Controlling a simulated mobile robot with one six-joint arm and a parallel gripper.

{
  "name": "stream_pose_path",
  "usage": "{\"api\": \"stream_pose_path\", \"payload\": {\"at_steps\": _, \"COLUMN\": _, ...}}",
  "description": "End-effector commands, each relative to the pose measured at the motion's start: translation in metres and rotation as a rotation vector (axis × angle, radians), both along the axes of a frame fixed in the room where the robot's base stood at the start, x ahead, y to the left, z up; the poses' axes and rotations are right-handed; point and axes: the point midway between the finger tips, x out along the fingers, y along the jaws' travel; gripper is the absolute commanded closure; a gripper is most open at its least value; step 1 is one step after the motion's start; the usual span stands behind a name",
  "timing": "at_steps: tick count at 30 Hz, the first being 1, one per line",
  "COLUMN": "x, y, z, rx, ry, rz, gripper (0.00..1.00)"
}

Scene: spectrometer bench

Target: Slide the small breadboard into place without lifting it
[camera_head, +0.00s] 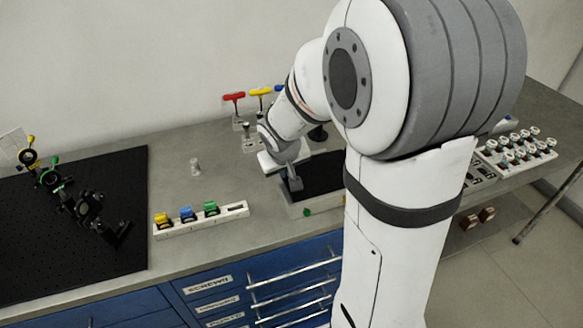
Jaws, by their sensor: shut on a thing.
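The small breadboard (322,168) is a black plate on the bench, right of centre, with its right part hidden behind my arm. A pale grey front edge or base with a green dot shows below it (322,206); I cannot tell whether this is part of the board. My gripper (294,184) points down at the board's left side and is shut on it. The fingertips are small in view and the exact grip is unclear. I cannot tell whether the board lies fully flat.
A large black breadboard (125,185) with optical mounts (88,207) covers the bench's left. A white rack (238,210) holds yellow, blue and green parts. Red (233,97) and yellow (260,91) T-handled tools stand behind. A small metal post (195,166) stands on bare bench.

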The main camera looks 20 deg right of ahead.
Motion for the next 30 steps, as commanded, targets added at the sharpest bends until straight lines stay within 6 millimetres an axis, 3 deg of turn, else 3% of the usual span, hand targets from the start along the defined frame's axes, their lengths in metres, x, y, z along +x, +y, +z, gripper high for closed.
{"api": "stream_pose_path", "payload": {"at_steps": 30, "x": -0.001, "y": 0.030, "z": 0.000, "rx": 0.001, "ry": -0.002, "rz": 0.001, "gripper": 1.00}}
